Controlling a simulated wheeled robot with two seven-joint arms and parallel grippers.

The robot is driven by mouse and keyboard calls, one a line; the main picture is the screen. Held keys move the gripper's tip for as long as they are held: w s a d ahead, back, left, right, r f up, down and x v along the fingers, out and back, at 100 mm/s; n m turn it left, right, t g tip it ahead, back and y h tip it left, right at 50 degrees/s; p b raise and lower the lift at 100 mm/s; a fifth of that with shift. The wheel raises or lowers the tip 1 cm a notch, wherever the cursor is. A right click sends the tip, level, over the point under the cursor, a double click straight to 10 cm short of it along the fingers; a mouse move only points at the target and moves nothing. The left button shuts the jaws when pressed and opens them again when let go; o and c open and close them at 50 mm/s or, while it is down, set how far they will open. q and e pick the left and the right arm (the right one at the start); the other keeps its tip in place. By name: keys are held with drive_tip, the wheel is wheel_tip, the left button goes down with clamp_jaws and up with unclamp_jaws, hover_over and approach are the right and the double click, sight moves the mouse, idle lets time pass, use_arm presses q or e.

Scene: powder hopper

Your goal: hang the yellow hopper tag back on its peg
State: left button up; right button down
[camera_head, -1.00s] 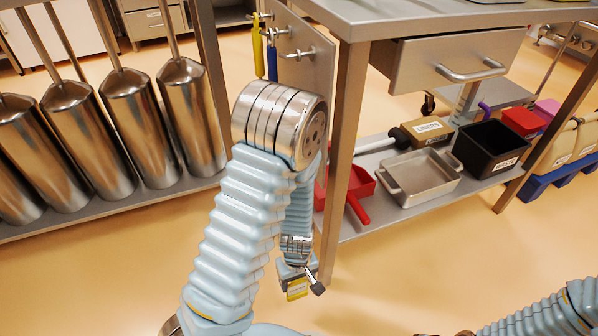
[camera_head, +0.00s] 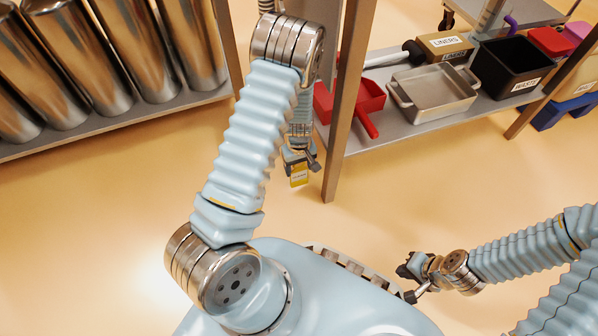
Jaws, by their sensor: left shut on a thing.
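The yellow hopper tag (camera_head: 299,175) hangs below my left gripper (camera_head: 300,160), which is shut on it. It is a small yellow plate with a pale label too small to read. Both are in mid-picture, just left of the table leg, with the floor behind them. My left arm covers part of the area above the gripper. My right gripper (camera_head: 407,283) is at the lower right, beside my base, with its fingers apart and nothing between them. The peg is not in view.
A metal table leg (camera_head: 347,105) stands close right of the tag. The lower shelf (camera_head: 400,128) holds a red scoop (camera_head: 362,100), a metal tray (camera_head: 436,95), a black bin (camera_head: 507,68) and a liners box (camera_head: 443,46). Tall metal cylinders (camera_head: 130,45) stand at the left. The floor between is clear.

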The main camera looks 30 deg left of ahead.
sight(299, 181)
use_arm(q)
wheel_tip(299, 181, down, 3)
drive_tip(key=shift+s+r+b, duration=0.1)
drive_tip(key=shift+b, duration=0.25)
drive_tip(key=shift+r, duration=0.1)
use_arm(e)
drive_tip(key=shift+f, duration=0.6)
use_arm(q)
drive_tip(key=o, duration=0.6)
drive_tip(key=shift+f, duration=0.2)
drive_tip(key=o, duration=0.4)
drive_tip(key=shift+r, duration=0.1)
